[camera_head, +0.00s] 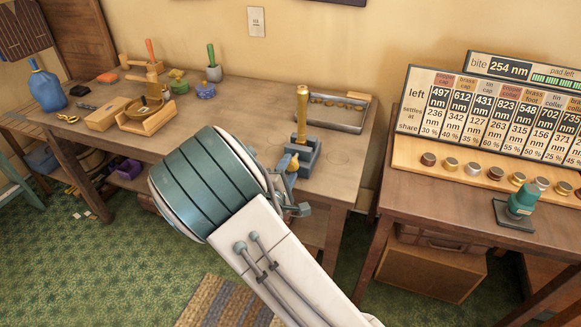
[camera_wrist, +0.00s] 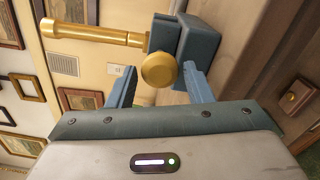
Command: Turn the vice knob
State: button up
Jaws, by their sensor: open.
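The vice (camera_head: 305,153) is a blue-grey block at the right front corner of the long wooden table, with a brass post (camera_head: 302,112) standing upright from it. Its round brass knob (camera_wrist: 158,70) faces my wrist camera, in front of the blue-grey vice body (camera_wrist: 198,45). My gripper (camera_wrist: 160,74) is open, with one blue finger on each side of the knob. A gap shows between each finger and the knob; I cannot tell whether the tips reach past its face. In the head view my arm hides part of the table's front edge.
A metal tray (camera_head: 335,113) lies just behind the vice. A blue bottle (camera_head: 46,88) and wooden holders (camera_head: 146,117) stand on the table's left half. At right, a second table bears a number board (camera_head: 490,115), a row of knobs and a green device (camera_head: 521,203).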

jog(key=c, duration=0.5)
jog(key=shift+o, duration=0.2)
jog(key=shift+r+n+p, duration=0.25)
jog(key=shift+n+p, duration=0.15)
jog(key=shift+p, duration=0.5)
jog(key=n+p, duration=0.1)
jog(key=p, duration=0.1)
jog(key=shift+p, duration=0.3)
jog(key=shift+f+n+p, duration=0.3)
jog(key=shift+n+p, duration=0.1)
jog(key=shift+n, duration=0.4)
jog(key=shift+r+n+p, duration=0.3)
jog(key=shift+n+p, duration=0.3)
jog(key=shift+p, duration=0.5)
jog(key=shift+n+p, duration=0.5)
jog(key=shift+p, duration=0.1)
jog(key=shift+f+n+p, duration=0.3)
jog(key=shift+n+p, duration=0.05)
jog(key=shift+n, duration=0.25)
